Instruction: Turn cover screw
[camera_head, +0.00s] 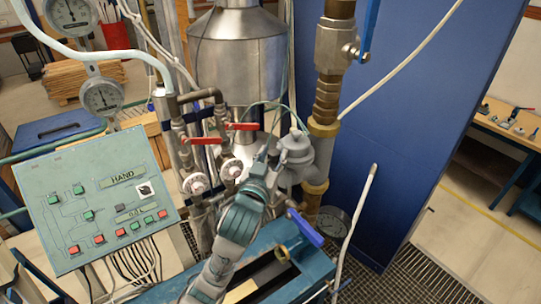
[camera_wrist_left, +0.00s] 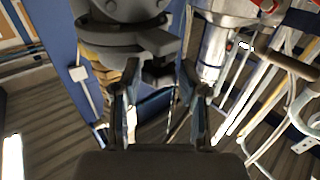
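A grey round meter housing (camera_head: 296,148) sits on the pipework right of centre in the head view. It also fills the top of the left wrist view (camera_wrist_left: 125,35), with a dark block (camera_wrist_left: 158,70) sticking out below it. I cannot tell for sure which part is the cover screw. My left gripper (camera_head: 264,156) is close to the left side of the housing; its fingers are small there. In the left wrist view the two fingers (camera_wrist_left: 159,92) stand apart, with the dark block near their tips and between them. I cannot tell whether they touch it. My right gripper is out of view.
A green control panel (camera_head: 98,202) stands at the left. Red-handled valves (camera_head: 222,133) and a large steel vessel (camera_head: 238,60) are close to the arm. A thick brass-fitted pipe (camera_head: 327,100) and a blue wall panel (camera_head: 420,110) bound the right side. A blue-handled valve (camera_head: 305,228) sits below.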

